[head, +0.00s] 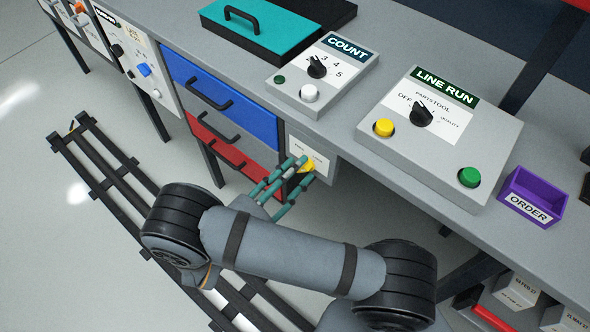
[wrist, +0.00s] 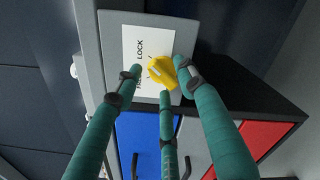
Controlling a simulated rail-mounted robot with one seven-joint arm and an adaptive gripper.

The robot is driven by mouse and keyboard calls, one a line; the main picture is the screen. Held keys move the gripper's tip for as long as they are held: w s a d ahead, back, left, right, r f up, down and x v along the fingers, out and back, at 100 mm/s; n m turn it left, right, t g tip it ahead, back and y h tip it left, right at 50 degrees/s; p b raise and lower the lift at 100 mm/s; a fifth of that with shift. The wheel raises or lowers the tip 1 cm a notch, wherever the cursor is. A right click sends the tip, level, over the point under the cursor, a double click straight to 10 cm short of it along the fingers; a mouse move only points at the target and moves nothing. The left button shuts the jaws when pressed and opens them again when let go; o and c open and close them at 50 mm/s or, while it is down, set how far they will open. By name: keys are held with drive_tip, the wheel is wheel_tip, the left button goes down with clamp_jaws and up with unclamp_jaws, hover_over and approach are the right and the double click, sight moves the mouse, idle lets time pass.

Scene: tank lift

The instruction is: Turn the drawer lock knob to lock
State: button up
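The yellow drawer lock knob (head: 309,166) is on a small label plate on the grey panel beside the drawers. In the wrist view the knob (wrist: 162,75) sits beside a white label (wrist: 140,48) that reads LOCK, with another word mostly hidden behind a finger. My gripper (head: 297,168) has teal fingers pointing at the knob. In the wrist view my gripper (wrist: 160,80) has its three fingers spread around the knob. The left fingertip is apart from the knob; the right and lower fingertips are close to it, and I cannot tell whether they touch.
A blue drawer (head: 215,95) and a red drawer (head: 225,145) with black handles are left of the knob. The bench above carries a COUNT box (head: 290,98), a LINE RUN box (head: 480,140) and a purple ORDER tray (head: 552,182). A dark rail frame (head: 105,165) lies on the floor.

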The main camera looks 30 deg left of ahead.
drive_tip(key=v, duration=1.2)
drive_tip(key=x, duration=1.2)
